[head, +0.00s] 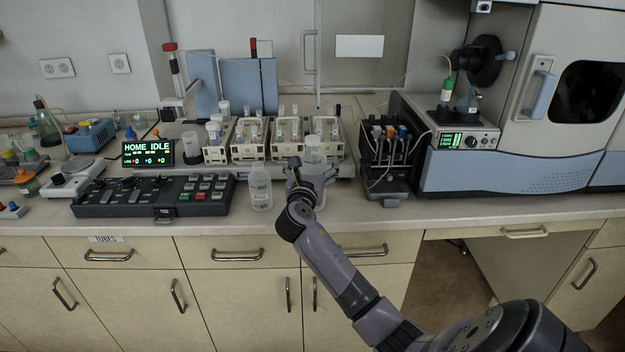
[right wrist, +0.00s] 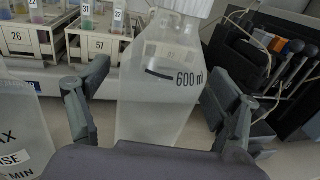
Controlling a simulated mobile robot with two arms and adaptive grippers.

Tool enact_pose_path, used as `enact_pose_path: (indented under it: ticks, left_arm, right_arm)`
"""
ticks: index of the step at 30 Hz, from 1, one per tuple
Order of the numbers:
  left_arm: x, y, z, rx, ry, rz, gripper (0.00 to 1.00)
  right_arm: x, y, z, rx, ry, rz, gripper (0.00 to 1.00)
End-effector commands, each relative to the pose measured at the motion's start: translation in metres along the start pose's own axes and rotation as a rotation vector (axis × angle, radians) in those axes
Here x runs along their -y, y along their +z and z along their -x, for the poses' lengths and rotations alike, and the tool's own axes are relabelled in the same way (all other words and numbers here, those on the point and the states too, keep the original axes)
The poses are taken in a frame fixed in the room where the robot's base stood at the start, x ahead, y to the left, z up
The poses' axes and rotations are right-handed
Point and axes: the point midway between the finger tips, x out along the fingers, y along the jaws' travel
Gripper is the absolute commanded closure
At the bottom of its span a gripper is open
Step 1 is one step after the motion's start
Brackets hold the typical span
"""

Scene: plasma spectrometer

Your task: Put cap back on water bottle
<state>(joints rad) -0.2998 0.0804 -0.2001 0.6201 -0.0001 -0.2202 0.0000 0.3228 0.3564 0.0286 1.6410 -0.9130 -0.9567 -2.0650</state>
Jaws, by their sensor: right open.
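A clear 600 ml bottle (right wrist: 160,85) stands upright on the counter, and it also shows in the head view (head: 314,168), partly behind my right gripper. A white ribbed cap (right wrist: 185,6) sits at its top, cut off by the frame edge; in the head view the cap (head: 313,141) looks pale. I cannot tell whether it is fully seated. My right gripper (right wrist: 158,108) is open, with one finger on each side of the bottle; contact is not clear. It also shows in the head view (head: 310,174). My left gripper is out of view.
A second clear labelled bottle (head: 260,190) stands just left of the gripper. Tube racks (head: 285,150) are close behind, and a black tool holder (head: 385,165) is to the right. A black control panel (head: 150,197) lies left. The counter's front strip is narrow.

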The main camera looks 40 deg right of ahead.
Motion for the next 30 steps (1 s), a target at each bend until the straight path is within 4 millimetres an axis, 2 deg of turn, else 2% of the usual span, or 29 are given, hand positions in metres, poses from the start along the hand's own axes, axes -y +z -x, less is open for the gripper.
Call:
enact_pose_path:
  ticks: [2, 5, 30]
  left_arm:
    - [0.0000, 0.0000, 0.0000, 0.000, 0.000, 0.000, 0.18]
    - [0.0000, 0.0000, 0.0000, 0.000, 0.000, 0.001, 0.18]
    - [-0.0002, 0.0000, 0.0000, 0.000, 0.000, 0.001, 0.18]
  right_arm:
    - [0.0000, -0.0001, 0.0002, 0.000, 0.000, 0.000, 0.16]
    - [0.0000, -0.0001, 0.0003, 0.000, 0.000, 0.000, 0.22]
    - [-0.0001, -0.0003, 0.0004, 0.000, 0.000, 0.000, 0.78]
